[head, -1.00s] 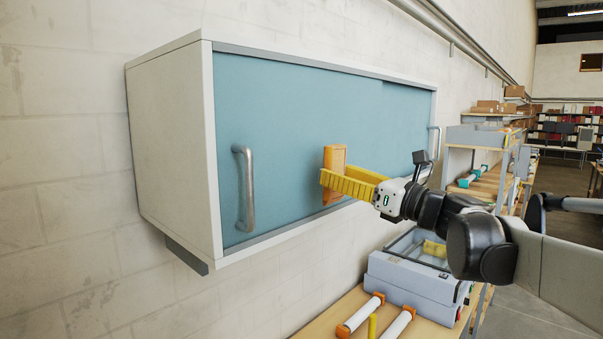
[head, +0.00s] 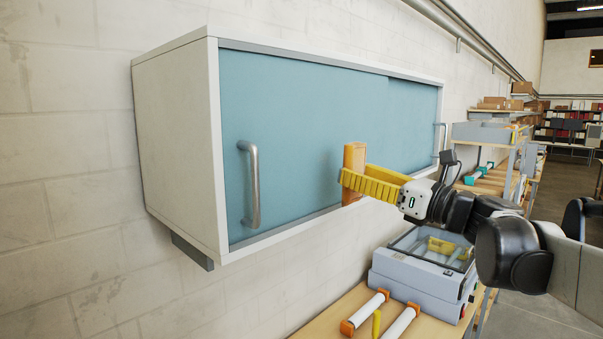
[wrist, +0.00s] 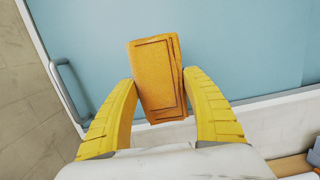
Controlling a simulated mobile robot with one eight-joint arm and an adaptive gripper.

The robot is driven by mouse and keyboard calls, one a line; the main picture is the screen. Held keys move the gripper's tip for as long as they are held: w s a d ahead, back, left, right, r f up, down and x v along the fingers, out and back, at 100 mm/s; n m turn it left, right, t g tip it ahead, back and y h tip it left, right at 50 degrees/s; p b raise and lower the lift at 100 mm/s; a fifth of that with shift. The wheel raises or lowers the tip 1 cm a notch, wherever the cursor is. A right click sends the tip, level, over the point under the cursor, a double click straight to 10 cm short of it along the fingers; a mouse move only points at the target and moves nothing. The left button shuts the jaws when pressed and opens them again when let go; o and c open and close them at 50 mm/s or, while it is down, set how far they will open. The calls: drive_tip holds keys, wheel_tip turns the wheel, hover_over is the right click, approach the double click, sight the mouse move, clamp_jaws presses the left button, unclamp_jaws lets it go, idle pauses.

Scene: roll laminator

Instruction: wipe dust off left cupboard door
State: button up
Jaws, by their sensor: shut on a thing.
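The wall cupboard has blue sliding doors. The left door (head: 300,120) carries a vertical metal handle (head: 251,183) near its left edge, which also shows in the wrist view (wrist: 66,90). My gripper (wrist: 160,88) has yellow ribbed fingers, shut on an orange-brown wiping block (wrist: 157,78). In the head view the block (head: 354,170) stands upright at the lower right part of the left door, right of the handle. I cannot tell whether it touches the door. I make out no clear dust on the blue surface. The block and fingers hide a small patch of door.
A second handle (head: 440,138) is at the cupboard's right end. Below is a wooden bench (head: 345,308) with a grey laminator (head: 425,270) and white rolls with orange ends (head: 365,312). Shelves (head: 490,135) with boxes stand further right. The wall left of the cupboard is bare.

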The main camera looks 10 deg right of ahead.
sight(318, 158)
drive_tip(key=shift+w+a, duration=0.1)
idle(0.3)
drive_tip(key=shift+r+p+x, duration=0.15)
drive_tip(key=shift+x, duration=1.55)
drive_tip(key=shift+r+p+x, duration=0.15)
drive_tip(key=shift+r+x, duration=0.05)
drive_tip(key=shift+x, duration=1.5)
drive_tip(key=shift+x, duration=0.9)
drive_tip(key=shift+f, duration=0.15)
